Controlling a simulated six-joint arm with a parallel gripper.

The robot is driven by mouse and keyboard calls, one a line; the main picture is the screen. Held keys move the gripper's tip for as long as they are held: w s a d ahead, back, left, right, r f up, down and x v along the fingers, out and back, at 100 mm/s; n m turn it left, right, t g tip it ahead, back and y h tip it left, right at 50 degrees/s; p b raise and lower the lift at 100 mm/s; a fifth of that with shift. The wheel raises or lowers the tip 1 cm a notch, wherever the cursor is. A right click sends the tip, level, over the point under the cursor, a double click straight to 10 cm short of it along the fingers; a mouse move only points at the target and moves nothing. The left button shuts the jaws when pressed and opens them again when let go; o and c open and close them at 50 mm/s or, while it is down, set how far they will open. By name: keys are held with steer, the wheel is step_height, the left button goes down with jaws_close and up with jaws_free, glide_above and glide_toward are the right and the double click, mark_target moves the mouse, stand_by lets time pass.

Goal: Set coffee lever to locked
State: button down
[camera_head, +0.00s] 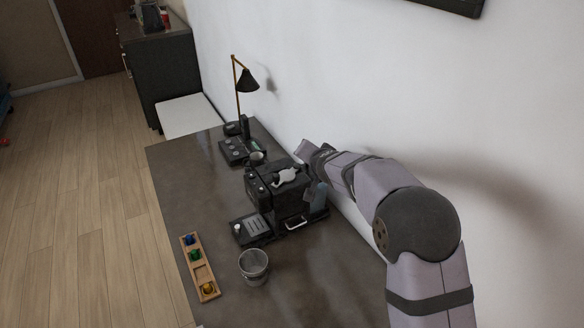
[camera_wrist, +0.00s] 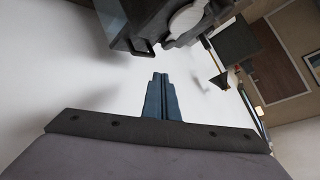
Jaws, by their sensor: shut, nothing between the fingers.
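The black coffee machine (camera_head: 262,187) stands on the dark vanity top near the wall. A pale, silvery lever-like part (camera_head: 285,176) lies on its top. In the wrist view the machine (camera_wrist: 150,14) fills the upper middle, with a pale rounded part (camera_wrist: 188,18) and a dark loop-shaped handle (camera_wrist: 141,47) showing. I cannot read the lever's setting. My gripper (camera_wrist: 161,76) shows two blue fingers pressed together and empty, apart from the machine in the picture. In the head view my arm reaches along the wall behind the machine; the fingertips are not clear there.
A small tray (camera_head: 252,229) and a clear glass (camera_head: 253,266) stand before the machine. A wooden capsule holder (camera_head: 200,266) lies at the front edge. A lamp (camera_head: 247,80) and a dark tray (camera_head: 236,152) stand beyond. The wall is close to my arm.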

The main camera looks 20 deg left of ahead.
steer(key=s+d+r+m+g+y+p, duration=0.1)
steer(key=s+d+r+g+y+p, duration=0.2)
steer(key=s, duration=0.4)
steer(key=s+d+r+m+g+y+p, duration=0.1)
steer(key=s+d+r+g+p, duration=0.1)
steer(key=s+d+g, duration=0.35)
steer(key=w+a+f+t+p, duration=0.1)
steer(key=w+a+f+p, duration=0.2)
steer(key=a, duration=0.9)
steer(key=shift+w+f+p, duration=0.2)
steer(key=shift+f+p, duration=1.4)
steer(key=shift+f, duration=0.35)
steer(key=shift+t, duration=0.25)
steer(key=shift+a+f+b, duration=0.1)
steer(key=shift+b, duration=0.25)
